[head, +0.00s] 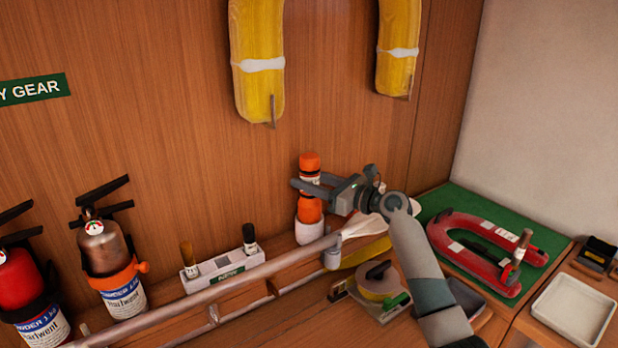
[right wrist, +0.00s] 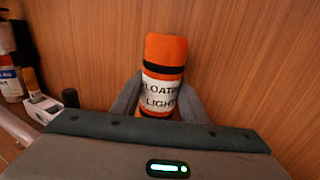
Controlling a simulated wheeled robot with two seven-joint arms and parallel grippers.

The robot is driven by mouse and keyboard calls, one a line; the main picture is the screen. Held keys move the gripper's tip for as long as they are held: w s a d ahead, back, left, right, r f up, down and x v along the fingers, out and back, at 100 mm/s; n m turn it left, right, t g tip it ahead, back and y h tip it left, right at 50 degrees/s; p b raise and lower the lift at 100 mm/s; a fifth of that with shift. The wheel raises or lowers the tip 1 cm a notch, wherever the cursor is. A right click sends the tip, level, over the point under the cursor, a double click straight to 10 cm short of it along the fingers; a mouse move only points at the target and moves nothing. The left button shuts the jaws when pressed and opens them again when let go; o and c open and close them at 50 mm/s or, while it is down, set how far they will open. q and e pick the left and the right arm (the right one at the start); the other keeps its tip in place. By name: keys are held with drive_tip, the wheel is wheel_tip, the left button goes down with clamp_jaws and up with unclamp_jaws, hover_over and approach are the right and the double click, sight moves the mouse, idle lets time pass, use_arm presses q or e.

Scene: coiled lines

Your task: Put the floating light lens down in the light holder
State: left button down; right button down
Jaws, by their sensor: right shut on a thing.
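The floating light (head: 310,208) is an orange cylinder with dark bands and a white label. It is roughly upright, with a white, rounded part that looks like its lens (head: 310,232) at the bottom. My right gripper (head: 309,187) is shut around its upper middle. In the right wrist view the light (right wrist: 165,50) stands between the fingers, its label reading "LIGHT". A small grey cup-like piece (head: 331,258), possibly the light holder, is just below and right of the lens. I cannot tell whether the lens touches anything. My left gripper is not in view.
A long pole (head: 250,277) runs below the light. A white rack (head: 220,270) with two small cylinders and a bronze extinguisher (head: 103,245) stand left. A tape roll (head: 378,282), red horseshoe float (head: 465,250) and white tray (head: 575,308) lie right. Yellow floats (head: 258,90) hang above.

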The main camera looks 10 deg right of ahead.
drive_tip(key=shift+f+b, duration=0.5)
drive_tip(key=shift+f, duration=0.7)
drive_tip(key=c, duration=1)
unclamp_jaws()
drive_tip(key=shift+f, duration=0.2)
drive_tip(key=shift+b+v, duration=2.5)
drive_tip(key=shift+v, duration=6.25)
drive_tip(key=shift+w+r, duration=0.1)
drive_tip(key=shift+r, duration=0.05)
